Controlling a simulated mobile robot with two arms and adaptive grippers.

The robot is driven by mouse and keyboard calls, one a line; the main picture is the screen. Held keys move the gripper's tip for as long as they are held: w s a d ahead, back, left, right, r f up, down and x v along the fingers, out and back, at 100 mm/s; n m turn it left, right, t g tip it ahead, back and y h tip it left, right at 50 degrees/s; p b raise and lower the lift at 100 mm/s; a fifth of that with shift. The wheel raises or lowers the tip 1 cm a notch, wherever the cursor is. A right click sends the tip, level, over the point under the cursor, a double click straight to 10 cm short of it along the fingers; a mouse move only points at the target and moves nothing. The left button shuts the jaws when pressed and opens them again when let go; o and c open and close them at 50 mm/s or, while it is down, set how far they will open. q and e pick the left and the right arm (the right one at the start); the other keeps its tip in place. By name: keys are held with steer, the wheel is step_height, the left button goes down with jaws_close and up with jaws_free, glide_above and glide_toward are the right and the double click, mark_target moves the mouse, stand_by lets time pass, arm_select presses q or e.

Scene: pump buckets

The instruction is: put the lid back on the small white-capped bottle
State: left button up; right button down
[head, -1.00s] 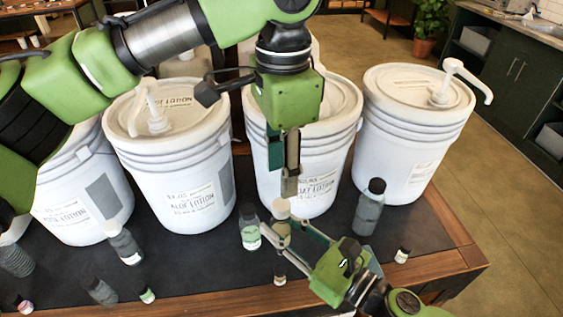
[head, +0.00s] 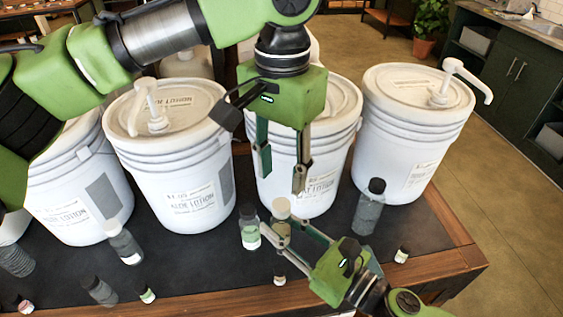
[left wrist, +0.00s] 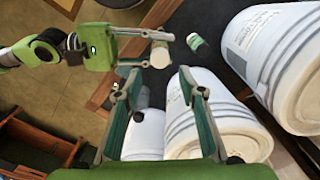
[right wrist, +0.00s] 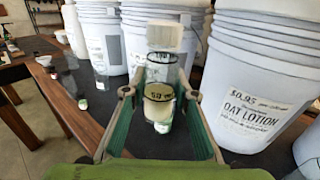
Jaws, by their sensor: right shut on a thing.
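The small bottle with a pale cap (head: 281,208) is held upright by my right gripper (head: 281,236) just above the table. In the right wrist view the whitish cap (right wrist: 165,36) sits at the top of the clear, labelled bottle (right wrist: 158,92), between the fingers. The fingers hide part of its sides, and I cannot tell how firmly the cap is seated. My left gripper (head: 281,170) is open and empty above the bottle, clear of the cap. The left wrist view shows the pale cap (left wrist: 160,54) beyond its spread fingers (left wrist: 155,82).
Large white lotion buckets (head: 170,160) stand in a row behind. A green-labelled bottle (head: 249,230) stands close to the left of the held one. A grey dark-capped bottle (head: 368,212) and a small bottle (head: 402,254) are to the right. A wooden edge borders the dark table.

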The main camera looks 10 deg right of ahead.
mark_target(281, 203)
arm_select(q)
step_height(281, 203, down, 7)
steer(key=shift+f, duration=0.1)
stand_by(0.3)
jaws_close()
steer(key=m, duration=0.4)
steer(key=shift+m, duration=0.4)
steer(key=m, duration=0.3)
steer(key=shift+o, duration=0.3)
jaws_free()
